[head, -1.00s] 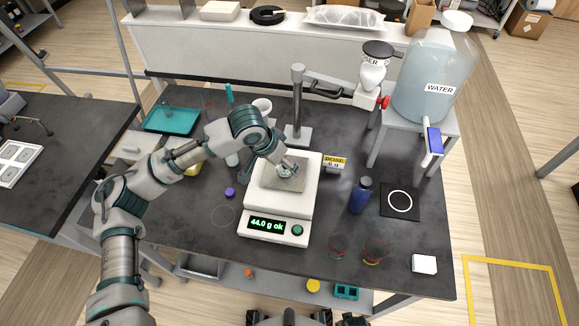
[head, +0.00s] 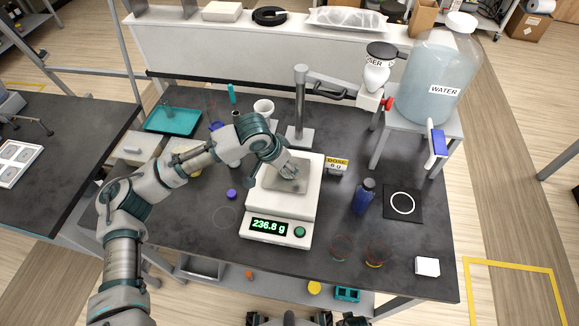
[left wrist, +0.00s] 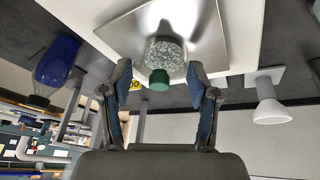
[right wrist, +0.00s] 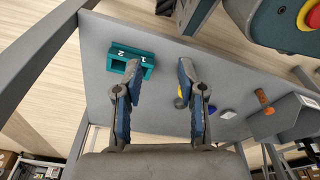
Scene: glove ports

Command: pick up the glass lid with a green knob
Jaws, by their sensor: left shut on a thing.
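The glass lid's green knob (left wrist: 159,80) shows in the left wrist view, in front of a clear glass body (left wrist: 166,52) that looks full of pale granules. The glass is at the metal plate (left wrist: 118,35) of the white scale (head: 285,205). My left gripper (head: 292,170) is low over that plate, with a finger on each side of the glass and shut on it. In the head view the gripper mostly hides the glass. The scale's display reads 236.8 g.
A blue bottle (head: 363,196) and a black mat with a white ring (head: 402,204) lie right of the scale. A teal holder (right wrist: 131,62) sits on the lower shelf.

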